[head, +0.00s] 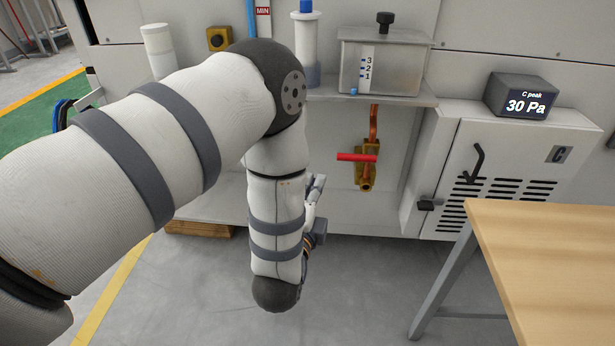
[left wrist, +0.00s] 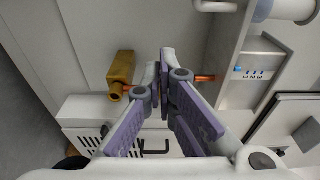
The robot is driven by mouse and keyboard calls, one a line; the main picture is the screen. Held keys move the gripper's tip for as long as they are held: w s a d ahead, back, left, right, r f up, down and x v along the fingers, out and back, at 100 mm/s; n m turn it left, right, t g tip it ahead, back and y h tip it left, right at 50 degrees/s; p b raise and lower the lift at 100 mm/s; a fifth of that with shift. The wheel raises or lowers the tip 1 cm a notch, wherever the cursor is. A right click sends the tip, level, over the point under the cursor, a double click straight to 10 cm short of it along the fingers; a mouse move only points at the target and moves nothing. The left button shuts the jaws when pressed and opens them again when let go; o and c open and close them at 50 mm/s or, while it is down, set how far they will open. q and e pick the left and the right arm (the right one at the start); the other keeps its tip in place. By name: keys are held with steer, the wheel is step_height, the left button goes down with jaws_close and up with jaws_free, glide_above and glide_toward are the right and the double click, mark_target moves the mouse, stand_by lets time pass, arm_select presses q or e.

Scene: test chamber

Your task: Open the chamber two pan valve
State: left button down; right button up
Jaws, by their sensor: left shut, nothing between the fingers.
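The brass valve (head: 366,172) sits below the metal pan (head: 385,65) marked 3, 2, 1, on a vertical copper pipe (head: 374,125). Its red handle (head: 356,157) lies level, across the pipe, pointing left. My left gripper (head: 318,185) is just left of the handle in the head view, apart from it and mostly hidden behind my forearm. In the left wrist view, the shut, empty fingers (left wrist: 166,75) stand in front of the copper pipe (left wrist: 204,78), with the brass valve body (left wrist: 121,72) to their left. The fingers hide part of the valve; I cannot tell whether they touch it.
A shelf (head: 420,98) carries the pan above the valve. A wooden table (head: 550,250) fills the lower right. Floor in front is clear.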

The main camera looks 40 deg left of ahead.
arm_select(q)
steer(key=w+a+b, duration=0.2)
steer(key=w+a, duration=0.2)
steer(key=a, duration=0.2)
steer(key=shift+w+a, duration=0.15)
steer(key=shift+w, duration=0.25)
steer(key=shift+s+a+f+m+p, duration=0.1)
steer(key=shift+m+p, duration=0.2)
steer(key=shift+m, duration=0.1)
